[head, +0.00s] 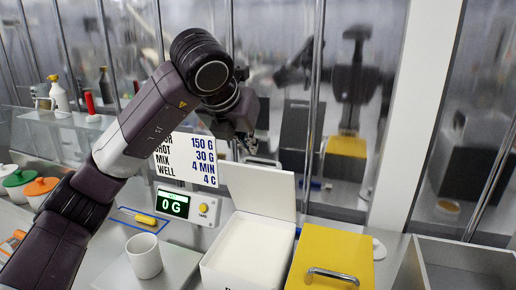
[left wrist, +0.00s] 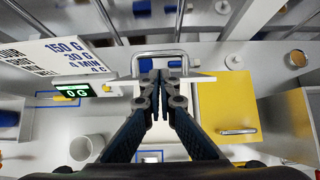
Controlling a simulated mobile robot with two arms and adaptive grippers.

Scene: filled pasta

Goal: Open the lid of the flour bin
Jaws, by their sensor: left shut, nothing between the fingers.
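The white flour bin (head: 240,250) stands on the counter with pale contents showing inside. Its white lid (head: 260,192) is raised, standing about upright at the bin's back. A metal handle (left wrist: 160,55) is on the lid's far side in the left wrist view, and part of it shows above the lid in the head view. My left gripper (head: 248,143) is at the lid's top edge; its closed fingertips (left wrist: 161,74) are close to the handle, with nothing between them. I cannot tell whether they touch the lid. My right gripper is not in view.
A yellow bin (head: 330,255) with a closed, handled lid stands right of the flour bin. A scale display (head: 175,204), recipe card (head: 185,160) and white cup (head: 144,256) are left. A grey open box (head: 460,265) is far right. Glass panels stand behind.

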